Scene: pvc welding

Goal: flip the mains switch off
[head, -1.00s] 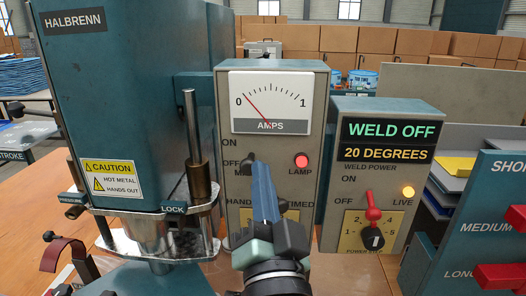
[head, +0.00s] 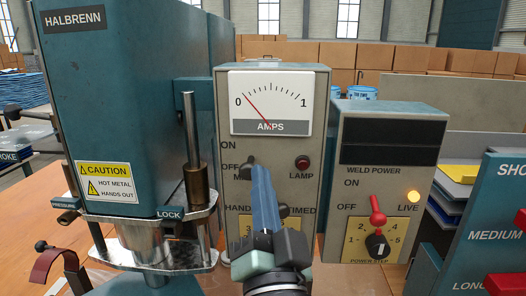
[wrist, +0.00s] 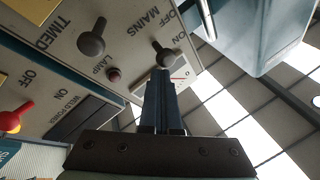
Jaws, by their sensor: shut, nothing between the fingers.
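The mains switch (head: 251,161) is a dark lever on the grey meter panel (head: 308,180), with ON above it and OFF to its left. The wrist view shows its knob (wrist: 165,58) just beyond my fingertips. My gripper (head: 262,172) is shut and empty, its blue fingers pointing up at the panel beside the lever. Contact and the exact tilt of the lever are hard to tell. The red lamp (head: 302,162) on the panel is dark. The amps needle rests near 0.
To the right is the weld power box (head: 390,150) with a blank display, a red lever (head: 377,212) and a lit amber LIVE lamp (head: 413,197). A blue press (head: 125,110) stands close on the left. A hand/timed knob (head: 284,211) sits low behind my fingers.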

